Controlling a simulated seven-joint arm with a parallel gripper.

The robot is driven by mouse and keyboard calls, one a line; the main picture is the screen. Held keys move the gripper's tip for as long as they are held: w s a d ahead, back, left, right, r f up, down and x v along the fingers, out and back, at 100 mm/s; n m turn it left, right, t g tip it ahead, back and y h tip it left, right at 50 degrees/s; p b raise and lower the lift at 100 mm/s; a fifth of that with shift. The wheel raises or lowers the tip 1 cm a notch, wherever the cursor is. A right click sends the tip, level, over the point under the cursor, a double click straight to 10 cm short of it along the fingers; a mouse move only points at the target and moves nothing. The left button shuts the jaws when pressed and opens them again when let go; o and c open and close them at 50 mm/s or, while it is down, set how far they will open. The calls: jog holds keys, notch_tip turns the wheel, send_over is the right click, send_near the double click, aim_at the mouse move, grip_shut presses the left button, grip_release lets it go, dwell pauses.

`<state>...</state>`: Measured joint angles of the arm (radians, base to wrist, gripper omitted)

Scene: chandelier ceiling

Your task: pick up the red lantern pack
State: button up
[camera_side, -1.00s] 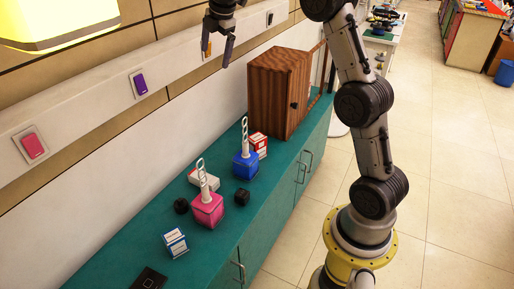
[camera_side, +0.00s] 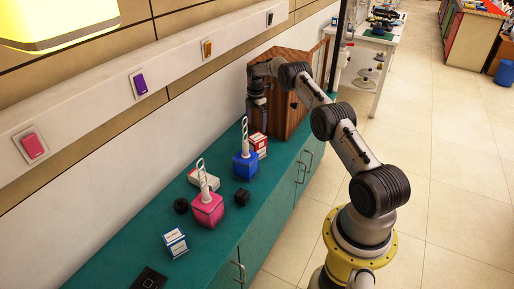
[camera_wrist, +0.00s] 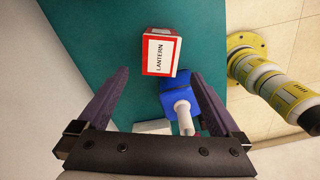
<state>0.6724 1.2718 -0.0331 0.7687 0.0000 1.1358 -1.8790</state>
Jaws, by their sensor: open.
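The red lantern pack (camera_wrist: 161,53) is a small red and white box with the word LANTERN on its white face. In the side view the pack (camera_side: 259,146) stands on the teal counter behind the blue block with a white looped handle (camera_side: 245,167). My gripper (camera_side: 257,124) points down just above the pack, apart from it. In the wrist view my gripper (camera_wrist: 158,76) is open and empty, with the pack ahead of and between its fingertips. The blue block (camera_wrist: 188,104) lies between the fingers in that view, below the pack, nearer the right finger.
A brown wooden cabinet (camera_side: 296,112) stands behind the pack. A pink block with a handle (camera_side: 207,210), a white box (camera_side: 204,180), two dark pieces (camera_side: 181,205) (camera_side: 242,197) and a blue-white box (camera_side: 175,243) are nearer on the counter (camera_side: 130,258). The wall runs along the left.

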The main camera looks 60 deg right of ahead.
aim_at(257, 137)
notch_tip(257, 137, down, 6)
jog(key=shift+r, duration=0.2)
jog(key=shift+s+d+f, duration=0.1)
jog(key=shift+f, duration=1.2)
jog(key=shift+d+f, duration=0.1)
jog(key=shift+f, duration=1.2)
grip_shut()
jog(key=shift+r, duration=0.1)
